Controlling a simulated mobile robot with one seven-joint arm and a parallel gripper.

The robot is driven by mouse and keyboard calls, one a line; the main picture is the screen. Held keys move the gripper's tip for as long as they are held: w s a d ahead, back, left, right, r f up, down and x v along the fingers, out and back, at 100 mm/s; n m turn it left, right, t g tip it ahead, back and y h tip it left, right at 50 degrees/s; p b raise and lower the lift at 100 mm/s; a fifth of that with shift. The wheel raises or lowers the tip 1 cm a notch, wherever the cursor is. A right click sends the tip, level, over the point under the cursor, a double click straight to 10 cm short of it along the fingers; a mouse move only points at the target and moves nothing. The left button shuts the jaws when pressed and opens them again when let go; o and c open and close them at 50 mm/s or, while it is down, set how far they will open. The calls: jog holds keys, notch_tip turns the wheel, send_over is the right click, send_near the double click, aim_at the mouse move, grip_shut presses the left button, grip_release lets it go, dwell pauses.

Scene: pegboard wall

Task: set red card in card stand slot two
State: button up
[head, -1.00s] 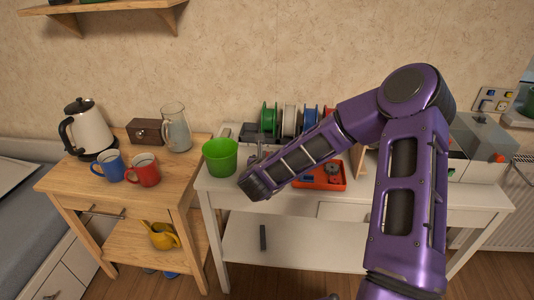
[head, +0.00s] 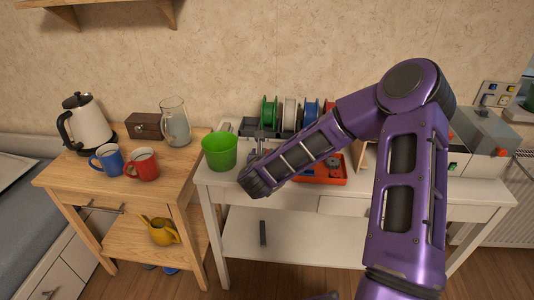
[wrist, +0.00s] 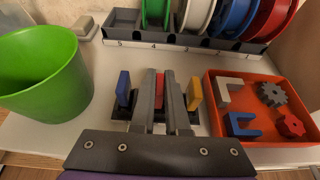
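In the wrist view the dark card stand (wrist: 180,128) sits on the white table ahead of my gripper. A blue card (wrist: 123,88) stands upright in it on the left and a yellow card (wrist: 194,93) on the right. The red card (wrist: 159,90) is between them, in line with the middle of the stand. My gripper (wrist: 161,76) has a finger on each side of the red card and looks shut on it. The fingers hide the card's lower edge, so I cannot tell how deep it sits. In the head view my arm hides the stand.
A green bucket (wrist: 45,75) stands close on the left. A red-orange tray (wrist: 263,149) with gears and bracket pieces is close on the right. Behind is a grey rack (wrist: 180,38) of several coloured spools. A wooden side table (head: 75,183) holds mugs, a kettle and a jug.

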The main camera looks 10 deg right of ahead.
jog(key=o, duration=0.5)
jog(key=shift+c, duration=0.2)
jog(key=shift+s, duration=0.1)
jog(key=p+v, duration=0.9)
jog(key=v, duration=0.8)
jog(key=shift+p, duration=0.3)
jog(key=shift+s, duration=0.1)
jog(key=shift+r, duration=0.1)
